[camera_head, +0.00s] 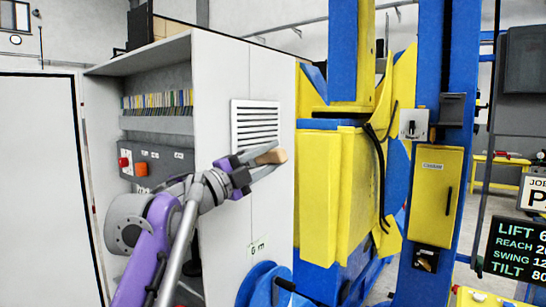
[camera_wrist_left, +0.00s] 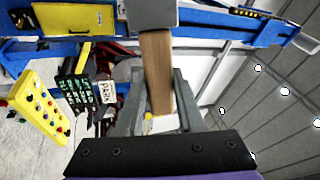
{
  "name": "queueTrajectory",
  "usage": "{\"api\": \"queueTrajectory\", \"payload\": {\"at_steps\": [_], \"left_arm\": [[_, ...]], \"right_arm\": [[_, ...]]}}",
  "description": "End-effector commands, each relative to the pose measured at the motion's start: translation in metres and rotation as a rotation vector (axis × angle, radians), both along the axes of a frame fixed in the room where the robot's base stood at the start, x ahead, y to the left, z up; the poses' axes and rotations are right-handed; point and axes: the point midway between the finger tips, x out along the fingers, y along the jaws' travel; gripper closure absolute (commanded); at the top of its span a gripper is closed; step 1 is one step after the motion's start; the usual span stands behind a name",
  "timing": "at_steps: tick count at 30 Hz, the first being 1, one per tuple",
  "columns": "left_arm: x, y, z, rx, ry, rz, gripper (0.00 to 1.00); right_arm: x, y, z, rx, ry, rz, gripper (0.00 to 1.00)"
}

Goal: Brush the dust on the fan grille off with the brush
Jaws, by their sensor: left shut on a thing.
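The fan grille (camera_head: 255,118) is a white slatted panel on the side of the grey-white cabinet in the head view. I cannot make out dust on it. My left gripper (camera_head: 268,160) is just below and in front of the grille's lower part, shut on the brush. The brush's wooden part (camera_head: 271,157) shows at the fingertips, pointing right. In the left wrist view the wooden handle (camera_wrist_left: 156,70) runs between the fingers, with a grey block (camera_wrist_left: 150,12) at its far end. Whether the brush touches the grille cannot be told. My right gripper is not in view.
The open-sided cabinet (camera_head: 228,80) holds a row of files and a control panel (camera_head: 160,167) with red and orange controls. The yellow and blue positioner (camera_head: 335,190) stands close on the right. A yellow box (camera_head: 437,190) is mounted on a blue column.

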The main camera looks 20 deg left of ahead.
Motion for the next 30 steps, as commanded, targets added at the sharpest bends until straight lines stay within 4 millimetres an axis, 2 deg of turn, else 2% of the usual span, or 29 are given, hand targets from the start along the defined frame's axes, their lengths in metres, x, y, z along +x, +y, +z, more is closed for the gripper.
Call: {"api": "queueTrajectory", "payload": {"at_steps": [20, 30], "left_arm": [[0.005, 0.010, 0.000, 0.001, -0.001, -0.001, 1.00], [0.027, 0.001, 0.003, 0.000, -0.003, -0.002, 1.00]], "right_arm": [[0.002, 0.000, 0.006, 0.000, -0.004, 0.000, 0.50], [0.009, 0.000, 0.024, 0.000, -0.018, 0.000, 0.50]]}}
